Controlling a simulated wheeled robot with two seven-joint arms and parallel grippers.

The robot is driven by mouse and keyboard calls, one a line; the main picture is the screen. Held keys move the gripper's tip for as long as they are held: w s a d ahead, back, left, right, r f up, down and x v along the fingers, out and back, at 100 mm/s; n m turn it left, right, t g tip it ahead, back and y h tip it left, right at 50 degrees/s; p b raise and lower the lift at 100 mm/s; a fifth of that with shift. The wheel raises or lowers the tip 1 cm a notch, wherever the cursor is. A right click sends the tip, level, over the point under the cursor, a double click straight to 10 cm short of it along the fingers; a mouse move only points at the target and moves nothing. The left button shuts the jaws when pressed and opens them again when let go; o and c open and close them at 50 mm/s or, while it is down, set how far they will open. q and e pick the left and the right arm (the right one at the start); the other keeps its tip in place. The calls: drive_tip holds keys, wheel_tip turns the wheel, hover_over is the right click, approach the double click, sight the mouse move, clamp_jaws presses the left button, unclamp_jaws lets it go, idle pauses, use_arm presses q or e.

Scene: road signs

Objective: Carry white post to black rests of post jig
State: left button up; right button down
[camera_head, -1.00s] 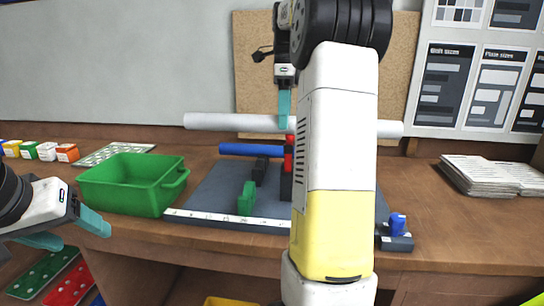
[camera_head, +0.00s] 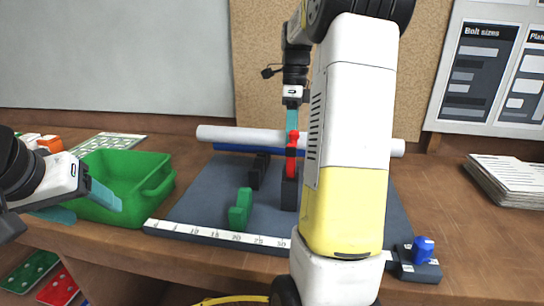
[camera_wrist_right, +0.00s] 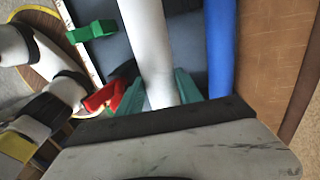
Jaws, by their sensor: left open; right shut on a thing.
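The white post (camera_head: 235,134) lies level across the back of the dark post jig (camera_head: 205,205). My right gripper (camera_head: 292,120) is shut on it from above; in the right wrist view the post (camera_wrist_right: 148,45) runs between the teal fingers (camera_wrist_right: 158,92). The black rests (camera_head: 259,171) stand on the jig in front of the post, with a red clamp (camera_head: 292,146) by the nearer black block (camera_head: 289,192). I cannot tell whether the post touches a rest. My left gripper (camera_head: 82,206) is open and empty at the left. My right arm hides part of the jig and post.
A blue bar (camera_head: 228,148) lies just behind and below the post. A green block (camera_head: 240,209) and a ruler strip (camera_head: 215,235) are at the jig's front. A green bin (camera_head: 125,172) stands left, a blue knob (camera_head: 423,249) right, papers (camera_head: 505,185) far right.

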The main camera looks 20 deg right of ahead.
drive_tip(key=shift+f, duration=3.9)
drive_tip(key=shift+f, duration=0.15)
drive_tip(key=c, duration=0.8)
unclamp_jaws()
wheel_tip(320, 180, up, 12)
drive_tip(key=w+d, duration=0.1)
drive_tip(key=w, duration=0.1)
